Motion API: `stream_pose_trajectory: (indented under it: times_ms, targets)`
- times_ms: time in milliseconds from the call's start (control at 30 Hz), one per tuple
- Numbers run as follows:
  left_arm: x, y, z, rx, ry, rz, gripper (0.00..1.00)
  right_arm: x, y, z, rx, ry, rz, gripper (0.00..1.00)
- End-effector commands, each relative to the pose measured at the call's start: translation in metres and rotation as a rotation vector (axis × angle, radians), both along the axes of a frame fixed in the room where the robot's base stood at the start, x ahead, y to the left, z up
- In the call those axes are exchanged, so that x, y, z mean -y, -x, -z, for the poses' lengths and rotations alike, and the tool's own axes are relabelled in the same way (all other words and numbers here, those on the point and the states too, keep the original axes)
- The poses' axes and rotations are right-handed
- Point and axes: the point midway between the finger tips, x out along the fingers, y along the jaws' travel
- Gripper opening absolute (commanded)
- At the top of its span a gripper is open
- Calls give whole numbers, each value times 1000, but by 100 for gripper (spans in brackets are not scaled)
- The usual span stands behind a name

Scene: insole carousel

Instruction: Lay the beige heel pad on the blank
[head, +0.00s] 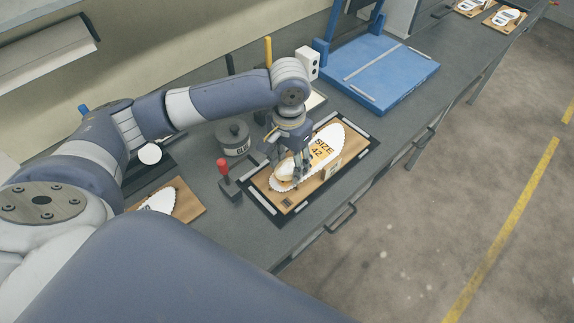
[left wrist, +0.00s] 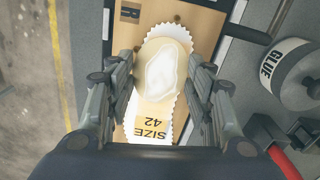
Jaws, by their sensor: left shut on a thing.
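The white blank (head: 326,145) has a serrated edge and a "SIZE 42" label, and lies on a wooden board (head: 348,141). The blank also shows in the left wrist view (left wrist: 182,106). The beige heel pad (left wrist: 150,52) lies over the heel end of the blank, with a pale irregular patch in its middle. It shows small in the head view (head: 285,172). My left gripper (head: 287,172) points down, shut on the pad, one finger at each side of it in the left wrist view (left wrist: 163,85). I cannot tell whether the pad touches the blank. My right gripper is out of view.
A grey glue pot (head: 233,139) and a red-handled tool (head: 223,168) stand left of the board. A second board (head: 186,202) with a white piece lies further left. A blue flat-bed device (head: 385,75) stands behind. The floor beyond the bench is open.

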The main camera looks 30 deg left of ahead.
Motion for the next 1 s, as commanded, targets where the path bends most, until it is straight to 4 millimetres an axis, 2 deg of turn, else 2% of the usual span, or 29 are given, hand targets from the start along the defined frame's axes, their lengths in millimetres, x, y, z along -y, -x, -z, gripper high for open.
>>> stream_pose_trajectory:
  times_ms: [133,400,733,1000]
  targets:
    - [-7,-3,4,-1,1,0,37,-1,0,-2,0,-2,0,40]
    - [-7,-3,35,0,0,2,37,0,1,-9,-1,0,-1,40]
    - [-7,-3,37,0,0,2,37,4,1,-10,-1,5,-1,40]
    - [-7,-1,48,-4,0,1,37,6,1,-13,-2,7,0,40]
